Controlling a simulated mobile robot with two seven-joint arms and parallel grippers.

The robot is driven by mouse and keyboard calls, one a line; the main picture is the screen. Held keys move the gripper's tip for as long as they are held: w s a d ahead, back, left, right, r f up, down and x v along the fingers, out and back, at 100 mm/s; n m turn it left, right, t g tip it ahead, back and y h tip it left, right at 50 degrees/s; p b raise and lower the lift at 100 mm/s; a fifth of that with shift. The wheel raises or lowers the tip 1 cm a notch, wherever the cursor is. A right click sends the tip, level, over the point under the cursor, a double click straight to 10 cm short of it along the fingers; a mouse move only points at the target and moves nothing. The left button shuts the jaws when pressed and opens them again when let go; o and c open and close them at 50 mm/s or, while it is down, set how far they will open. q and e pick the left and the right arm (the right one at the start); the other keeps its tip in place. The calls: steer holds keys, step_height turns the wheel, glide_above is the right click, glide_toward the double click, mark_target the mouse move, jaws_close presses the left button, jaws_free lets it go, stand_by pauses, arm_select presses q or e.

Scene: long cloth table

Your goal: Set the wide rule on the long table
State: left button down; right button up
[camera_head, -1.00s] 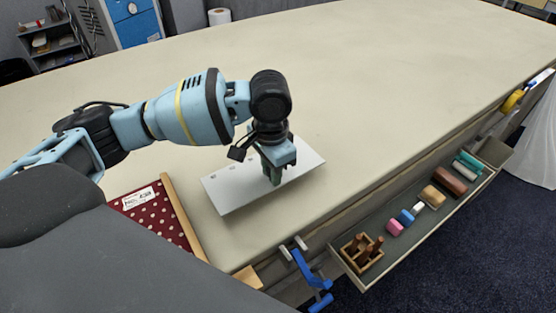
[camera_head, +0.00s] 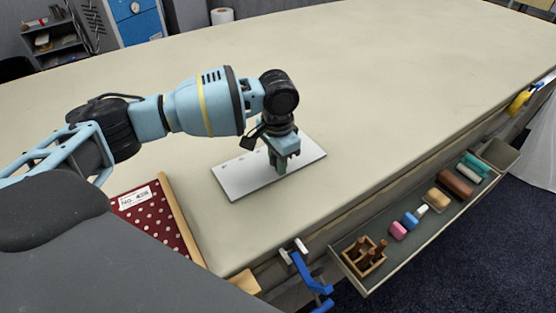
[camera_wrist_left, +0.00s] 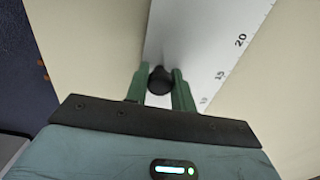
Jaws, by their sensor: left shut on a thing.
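The wide rule (camera_head: 240,179) is a flat, silver-white plate with scale numbers, seen in the left wrist view (camera_wrist_left: 205,40). It lies level on the pale cloth of the long table (camera_head: 390,90), or very close above it; I cannot tell which. My left gripper (camera_head: 279,168) is over its middle, pointing down. In the left wrist view its green fingers are shut on the rule's black knob (camera_wrist_left: 160,80). The fingers hide part of the plate. My right gripper is not in view.
A red polka-dot fabric piece (camera_head: 155,222) with a wooden edge lies left of the rule. A blue clamp (camera_head: 308,275) sits at the table's front edge. The table beyond is clear.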

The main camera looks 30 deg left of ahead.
arm_select(q)
steer(key=c, duration=1.2)
jaws_free()
steer(key=shift+r, duration=0.1)
step_height(320, 180, up, 12)
steer(key=shift+f+p, duration=0.1)
steer(key=shift+p, duration=0.45)
steer(key=shift+d, duration=0.15)
